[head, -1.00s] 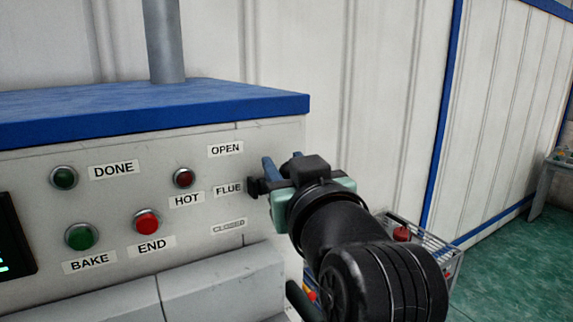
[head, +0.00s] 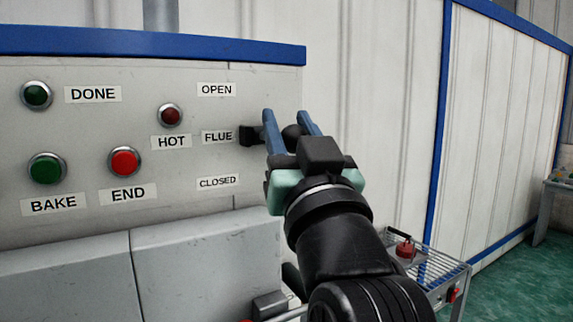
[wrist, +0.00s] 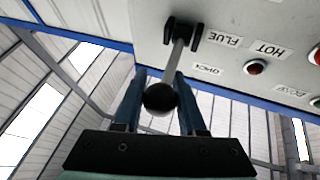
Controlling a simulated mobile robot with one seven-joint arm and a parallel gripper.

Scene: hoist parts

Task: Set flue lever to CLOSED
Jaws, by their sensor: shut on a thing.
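The flue lever's black mount (head: 250,135) is on the oven panel, right of the FLUE label (head: 217,137). The OPEN label (head: 216,89) is above it and the CLOSED label (head: 218,182) below. The lever stands out from the panel at about FLUE height, between the two labels. My gripper (head: 287,116) is shut on the lever's round black knob (head: 293,131), with a blue finger on each side. In the wrist view, the grey lever rod (wrist: 176,57) runs from its mount to the black knob (wrist: 160,97) between my fingers (wrist: 159,76).
The panel also has a HOT lamp (head: 169,115), a red END button (head: 124,162), a green BAKE button (head: 47,168) and a DONE lamp (head: 37,95). A wire cart (head: 430,262) with a red item stands at lower right. White wall panels are behind.

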